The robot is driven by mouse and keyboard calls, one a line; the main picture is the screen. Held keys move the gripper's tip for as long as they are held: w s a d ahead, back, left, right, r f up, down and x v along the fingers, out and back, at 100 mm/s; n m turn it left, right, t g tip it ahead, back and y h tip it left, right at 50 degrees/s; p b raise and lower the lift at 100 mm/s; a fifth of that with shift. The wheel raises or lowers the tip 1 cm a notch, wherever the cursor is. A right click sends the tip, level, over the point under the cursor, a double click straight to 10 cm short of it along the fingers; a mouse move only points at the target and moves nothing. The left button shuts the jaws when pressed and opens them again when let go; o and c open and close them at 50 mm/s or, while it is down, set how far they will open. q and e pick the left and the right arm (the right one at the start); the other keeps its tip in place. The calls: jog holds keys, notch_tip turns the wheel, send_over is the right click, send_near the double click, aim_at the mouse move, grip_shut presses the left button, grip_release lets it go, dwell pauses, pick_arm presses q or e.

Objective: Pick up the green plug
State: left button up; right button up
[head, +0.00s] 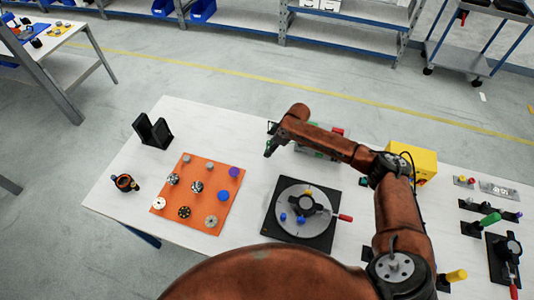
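A bright green knob-like piece (489,219) stands on a small dark base at the right end of the white table; I cannot tell surely whether it is the green plug. My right arm reaches in from the lower right and bends left across the table. My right gripper (269,140) is small at the end of that arm, above the table between the orange board and the grey-green box. Its fingers look spread and empty, far left of the green piece. My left gripper is not in view.
An orange board (210,171) holds several round pieces, one purple (234,172). A black plate with a grey turntable (303,212) and red handle lies mid-table. A yellow box (412,160) stands behind my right arm. A black holder (153,131) stands at the left.

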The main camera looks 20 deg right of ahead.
jog(key=shift+x, duration=1.2)
jog(key=shift+c, duration=0.7)
jog(key=c, duration=0.8)
